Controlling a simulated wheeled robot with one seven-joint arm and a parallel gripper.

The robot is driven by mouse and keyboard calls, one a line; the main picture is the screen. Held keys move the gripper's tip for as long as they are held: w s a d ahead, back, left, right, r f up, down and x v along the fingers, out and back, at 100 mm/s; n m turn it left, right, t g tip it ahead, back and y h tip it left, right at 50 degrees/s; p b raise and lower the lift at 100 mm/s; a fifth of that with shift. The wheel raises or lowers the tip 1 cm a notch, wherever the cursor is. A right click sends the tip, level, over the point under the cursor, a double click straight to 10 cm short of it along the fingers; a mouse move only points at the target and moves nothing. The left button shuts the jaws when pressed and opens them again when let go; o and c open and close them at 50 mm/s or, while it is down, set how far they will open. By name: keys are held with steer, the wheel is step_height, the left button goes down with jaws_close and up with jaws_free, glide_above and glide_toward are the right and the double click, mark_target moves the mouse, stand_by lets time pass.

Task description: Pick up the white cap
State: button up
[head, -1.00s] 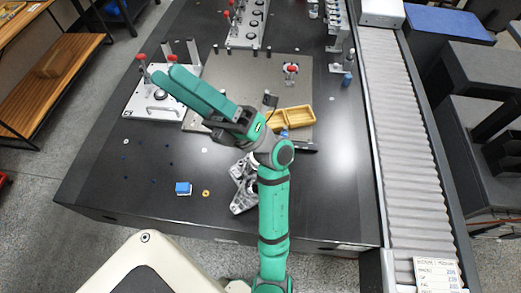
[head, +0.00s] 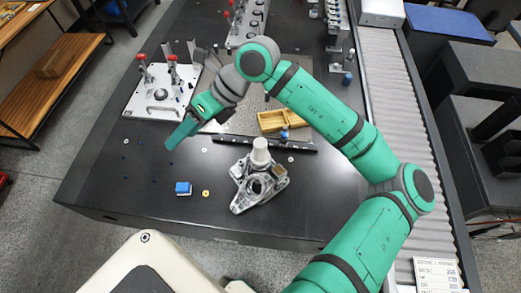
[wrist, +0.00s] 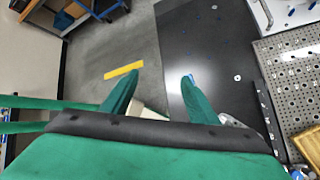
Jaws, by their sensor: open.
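The white cap (head: 260,152) is a short pale cylinder standing upright at the back of a grey metal casting (head: 246,196) on the dark table. Whether it rests on the casting or just behind it I cannot tell. My gripper (head: 172,145) is to the left of the cap, above the table, apart from it and pointing down and left. In the wrist view my gripper (wrist: 161,79) shows two spread green fingers with nothing held between them. The cap is not identifiable in the wrist view.
A dark bar (head: 290,145) and a yellow tray (head: 270,121) are behind the cap. A roller conveyor (head: 385,85) runs along the right. The front left tabletop is mostly clear.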

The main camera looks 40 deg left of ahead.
steer(key=w+d+f+t+h, duration=0.3)
steer(key=w+d+t, duration=0.15)
steer(key=w, duration=0.45)
steer(key=m+t+h, duration=0.1)
steer(key=t+h, duration=0.2)
glide_toward(260, 143)
steer(key=shift+w+f+g, duration=0.15)
steer(key=shift+w+g, duration=0.1)
steer(key=shift+w, duration=0.1)
steer(key=f, duration=1)
steer(key=shift+s+d+f, duration=0.1)
steer(key=shift+d, duration=0.1)
steer(key=c, duration=1.1)
